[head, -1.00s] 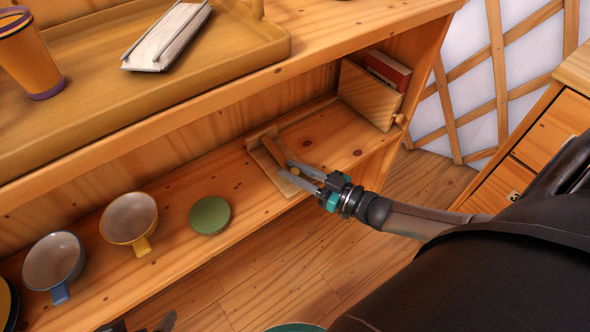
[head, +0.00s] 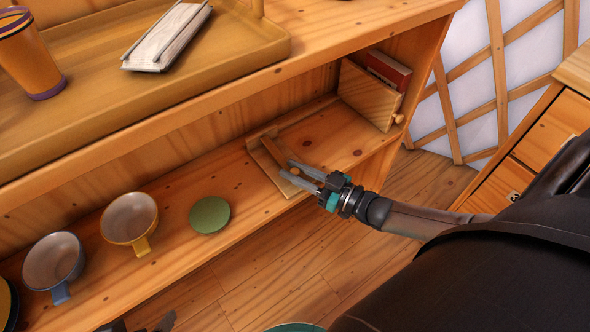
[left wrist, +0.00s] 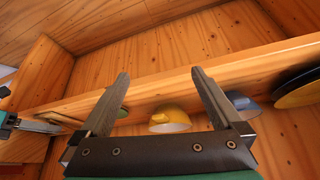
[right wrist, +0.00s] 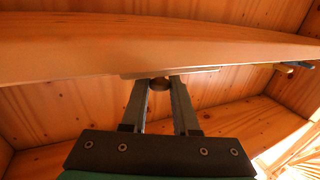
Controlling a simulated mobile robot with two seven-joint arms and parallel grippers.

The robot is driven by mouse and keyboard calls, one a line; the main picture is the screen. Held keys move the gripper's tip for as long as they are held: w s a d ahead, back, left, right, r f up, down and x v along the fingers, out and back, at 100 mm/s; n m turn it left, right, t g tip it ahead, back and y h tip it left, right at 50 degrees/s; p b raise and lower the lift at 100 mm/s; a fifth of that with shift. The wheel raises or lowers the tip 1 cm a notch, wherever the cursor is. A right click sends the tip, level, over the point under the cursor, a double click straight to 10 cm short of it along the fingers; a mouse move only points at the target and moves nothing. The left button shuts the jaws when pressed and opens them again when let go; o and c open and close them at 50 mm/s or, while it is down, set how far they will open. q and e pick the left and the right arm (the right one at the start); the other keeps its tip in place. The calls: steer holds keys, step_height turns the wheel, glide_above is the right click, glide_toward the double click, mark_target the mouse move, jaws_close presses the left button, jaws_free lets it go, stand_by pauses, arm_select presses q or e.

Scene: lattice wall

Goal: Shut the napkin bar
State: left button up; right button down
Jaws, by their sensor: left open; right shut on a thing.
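A small wooden holder (head: 265,168) lies on the lower shelf, with a flat base, a low upright at its back end and a brown wooden bar (head: 271,151) across it. I take this bar to be the napkin bar. My right gripper (head: 296,174) is at the bar's near end, its fingers shut on a round brown knob. The knob (right wrist: 160,83) shows between the fingertips in the right wrist view. My left gripper (left wrist: 158,82) is open and empty, facing the shelf; only its tip shows at the bottom of the head view.
A green disc (head: 210,215), a yellow cup (head: 129,218) and a blue cup (head: 53,262) stand left along the shelf. A wooden panel with a knob (head: 368,95) and a red book (head: 388,69) are at the right end. A tray (head: 100,90) sits above on the top board.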

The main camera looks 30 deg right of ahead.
arm_select(q)
steer(key=shift+r, duration=0.1)
arm_select(e)
steer(key=shift+d+r, duration=0.1)
steer(key=r+g+p, duration=0.1)
steer(key=p, duration=0.4)
steer(key=shift+r+m+h, duration=0.3)
steer(key=shift+r, duration=0.1)
arm_select(q)
step_height(320, 180, down, 11)
steer(key=s+a+g, duration=0.1)
steer(key=s+g, duration=0.1)
steer(key=shift+s+g+p, duration=0.3)
steer(key=shift+p, duration=0.1)
arm_select(e)
steer(key=shift+w, duration=0.1)
arm_select(q)
steer(key=shift+y, duration=0.3)
arm_select(e)
steer(key=c, duration=0.7)
jaws_free()
